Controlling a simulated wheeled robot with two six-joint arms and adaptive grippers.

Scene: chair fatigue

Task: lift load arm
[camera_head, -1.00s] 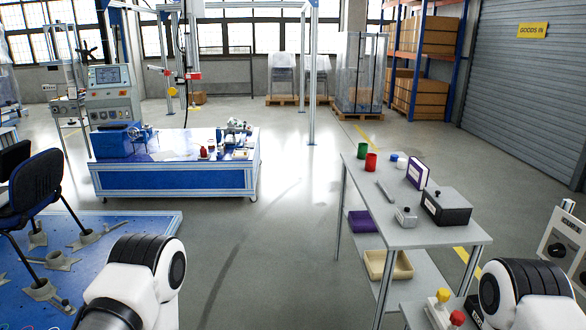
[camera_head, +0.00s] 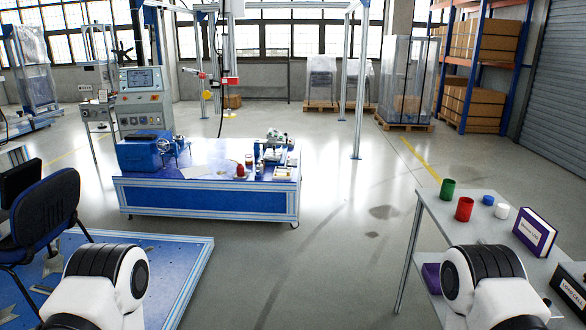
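I cannot pick out the load arm for certain. A frame of metal posts (camera_head: 359,85) stands behind the blue workbench. A fitting with red ends (camera_head: 231,82) and a dark hanging cable show beside it, left of the middle. A dark blue chair (camera_head: 45,215) stands on a blue platform (camera_head: 185,265) at the lower left. White and black links of my two arms fill the bottom left and bottom right. Neither of my grippers is in view.
The blue workbench (camera_head: 205,197) carries a grey control console (camera_head: 143,95) and small parts. A grey table (camera_head: 425,215) at the right holds a green cup (camera_head: 447,189), a red cup (camera_head: 464,209) and a purple box (camera_head: 535,233). The floor between is clear.

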